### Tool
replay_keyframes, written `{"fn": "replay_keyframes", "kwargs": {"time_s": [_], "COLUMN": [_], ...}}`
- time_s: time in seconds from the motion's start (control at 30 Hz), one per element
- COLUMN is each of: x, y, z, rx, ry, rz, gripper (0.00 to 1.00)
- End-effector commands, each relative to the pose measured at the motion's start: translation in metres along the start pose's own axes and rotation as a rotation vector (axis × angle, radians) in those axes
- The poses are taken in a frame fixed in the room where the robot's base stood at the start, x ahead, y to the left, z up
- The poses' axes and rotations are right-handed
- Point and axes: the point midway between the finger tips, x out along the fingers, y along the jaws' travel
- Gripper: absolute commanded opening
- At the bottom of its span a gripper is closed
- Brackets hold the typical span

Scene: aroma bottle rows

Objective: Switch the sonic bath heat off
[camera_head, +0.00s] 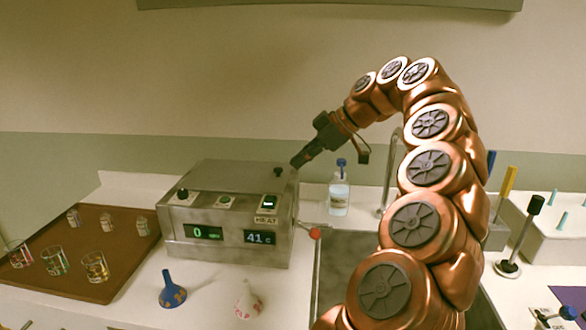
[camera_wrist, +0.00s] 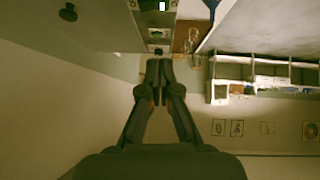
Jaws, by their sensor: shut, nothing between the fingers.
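The sonic bath (camera_head: 210,247) is a silver box on the counter, left of the sink. Its front shows a green "0" display (camera_head: 203,233) and a "41 c" display (camera_head: 258,238). A switch with a lit green face (camera_head: 269,202) sits above the HEAT label (camera_head: 266,219). My gripper (camera_head: 297,162) is shut and empty, pointing down-left near the bath's back right corner, above and behind the switch. In the wrist view the closed fingertips (camera_wrist: 159,60) show below a bright green light (camera_wrist: 162,6), whose source I cannot tell for sure.
The bath's lid has a black knob (camera_head: 278,171). A brown tray (camera_head: 75,275) with several glasses is at left. A clear bottle (camera_head: 339,195) and sink (camera_head: 345,245) are right. A red-tipped lever (camera_head: 315,233) is beside the bath.

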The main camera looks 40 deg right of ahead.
Motion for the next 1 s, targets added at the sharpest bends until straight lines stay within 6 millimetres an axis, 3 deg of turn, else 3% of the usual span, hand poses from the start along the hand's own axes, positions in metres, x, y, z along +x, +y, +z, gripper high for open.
{"fn": "replay_keyframes", "kwargs": {"time_s": [0.63, 1.0], "x": [-0.009, -0.009], "y": [0.000, 0.011], "z": [-0.001, -0.007], "rx": [-0.001, -0.027], "ry": [0.000, 0.000], "rz": [0.000, 0.022], "gripper": [0.00, 0.00]}}
